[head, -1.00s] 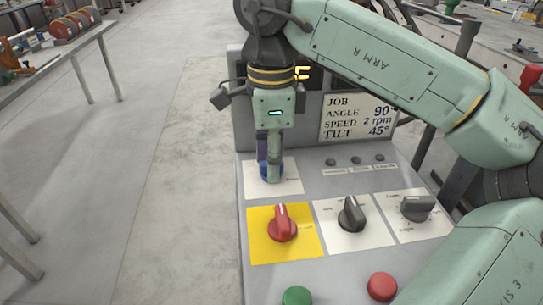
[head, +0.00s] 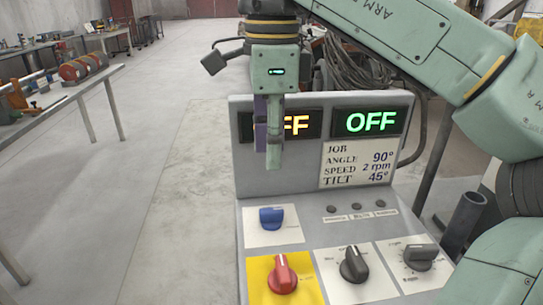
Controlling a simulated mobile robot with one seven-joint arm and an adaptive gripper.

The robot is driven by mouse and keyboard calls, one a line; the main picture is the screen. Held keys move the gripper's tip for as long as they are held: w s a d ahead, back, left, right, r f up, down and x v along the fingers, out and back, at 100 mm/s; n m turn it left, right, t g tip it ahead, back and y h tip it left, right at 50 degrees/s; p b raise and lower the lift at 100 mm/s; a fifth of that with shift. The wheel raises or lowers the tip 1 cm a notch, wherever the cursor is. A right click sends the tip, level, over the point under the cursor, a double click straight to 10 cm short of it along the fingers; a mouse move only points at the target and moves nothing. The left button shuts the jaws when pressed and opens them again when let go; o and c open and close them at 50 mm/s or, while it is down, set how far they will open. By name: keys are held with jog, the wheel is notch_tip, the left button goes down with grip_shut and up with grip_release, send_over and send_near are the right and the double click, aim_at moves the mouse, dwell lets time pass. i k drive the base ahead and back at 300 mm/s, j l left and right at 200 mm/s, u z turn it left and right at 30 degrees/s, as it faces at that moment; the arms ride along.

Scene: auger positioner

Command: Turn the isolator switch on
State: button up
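The control panel (head: 330,228) has a red rotary switch (head: 282,274) on a yellow plate, which looks like the isolator switch; its label is too small to read. Its handle points roughly straight up the panel, with a pale mark near the top. A blue knob (head: 271,218) on a white plate sits just above it. My gripper (head: 272,160) points down in front of the displays, above and apart from the blue knob and the red switch. Its fingers overlap from this side, so their opening is hidden. No held object shows.
Two grey-black knobs (head: 354,265) (head: 420,257) stand right of the red switch. The right display (head: 369,122) reads OFF in green; the left display (head: 303,125), orange, is partly hidden by my gripper. A job card (head: 356,163) sits below. Open floor lies left.

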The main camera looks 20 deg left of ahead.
aim_at(283, 280)
jog(key=k, duration=1.5)
